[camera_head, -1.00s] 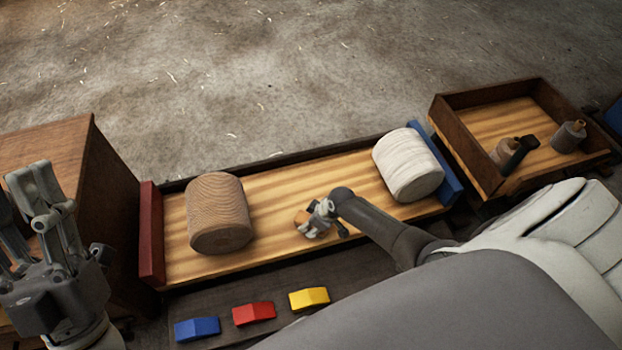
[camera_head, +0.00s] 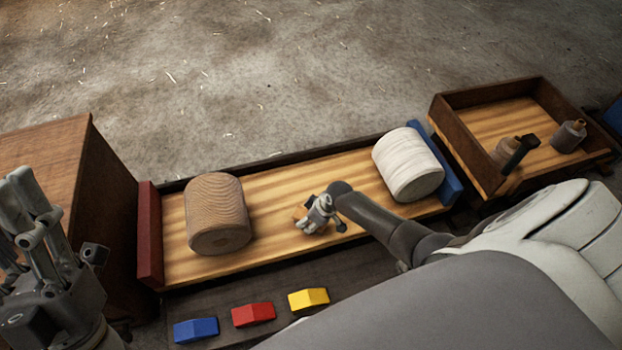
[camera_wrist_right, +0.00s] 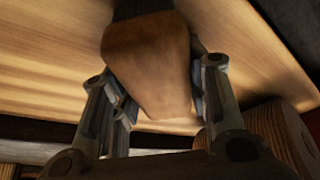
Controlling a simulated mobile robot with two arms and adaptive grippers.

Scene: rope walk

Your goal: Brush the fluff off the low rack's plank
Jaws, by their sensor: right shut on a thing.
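The low rack's plank (camera_head: 280,200) is pale striped wood and runs between a red end and a blue end. My right gripper (camera_head: 318,214) is low over its middle, between two spools. It is shut on a brown wooden piece with a dark part, probably the brush (camera_wrist_right: 150,60); only a small orange-brown bit of it shows in the head view. I cannot tell whether it touches the plank. I cannot make out any fluff on the plank. My left gripper (camera_head: 50,240) is open and empty at the left edge, in front of a wooden box.
A tan spool (camera_head: 217,215) stands left on the plank and a white spool (camera_head: 408,165) right. Blue (camera_head: 196,329), red (camera_head: 253,314) and yellow (camera_head: 308,299) blocks lie in front. A wooden tray (camera_head: 470,150) holding bottle-like things stands at right. The floor behind is clear.

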